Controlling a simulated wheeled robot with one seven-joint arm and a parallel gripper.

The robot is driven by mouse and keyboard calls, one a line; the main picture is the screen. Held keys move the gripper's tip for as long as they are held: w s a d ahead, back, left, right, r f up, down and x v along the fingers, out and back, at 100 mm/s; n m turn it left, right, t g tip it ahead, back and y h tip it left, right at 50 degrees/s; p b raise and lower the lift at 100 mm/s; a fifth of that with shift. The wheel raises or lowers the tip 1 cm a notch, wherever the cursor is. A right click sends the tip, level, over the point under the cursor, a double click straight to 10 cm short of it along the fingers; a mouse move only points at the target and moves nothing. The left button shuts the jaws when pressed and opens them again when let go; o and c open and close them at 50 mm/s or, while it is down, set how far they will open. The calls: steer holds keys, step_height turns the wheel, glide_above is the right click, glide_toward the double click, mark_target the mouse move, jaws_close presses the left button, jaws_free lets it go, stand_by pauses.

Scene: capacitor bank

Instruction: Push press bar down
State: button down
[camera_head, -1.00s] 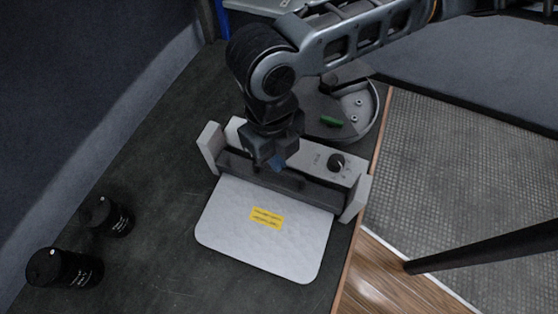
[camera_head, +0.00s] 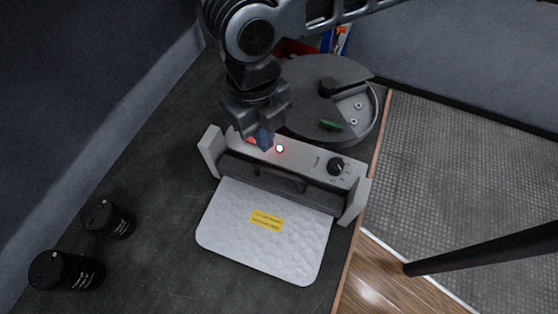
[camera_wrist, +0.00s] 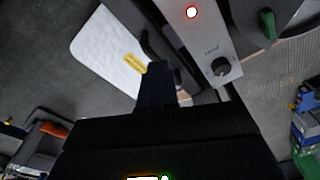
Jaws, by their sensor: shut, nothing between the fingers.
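The press bar (camera_head: 262,178) is a dark grey bar with a raised handle (camera_head: 283,182), lying across the front of a grey sealer (camera_head: 312,160) between its two end posts. The bar and handle also show in the wrist view (camera_wrist: 150,45), partly hidden by my gripper. A white sheet (camera_head: 245,250) with a yellow label extends from under the bar. My gripper (camera_head: 264,140) is shut and empty, over the sealer's top panel, behind and left of the handle. A red light (camera_head: 279,148) glows on the panel beside it.
A black knob (camera_head: 336,165) sits on the panel's right side. Behind is a round grey device (camera_head: 325,88) with a green handle (camera_head: 331,125). The bench's right edge is close to the sealer; the bench in front-left is clear.

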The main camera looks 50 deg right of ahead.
steer(key=shift+w+r, duration=0.2)
steer(key=shift+r, duration=2.05)
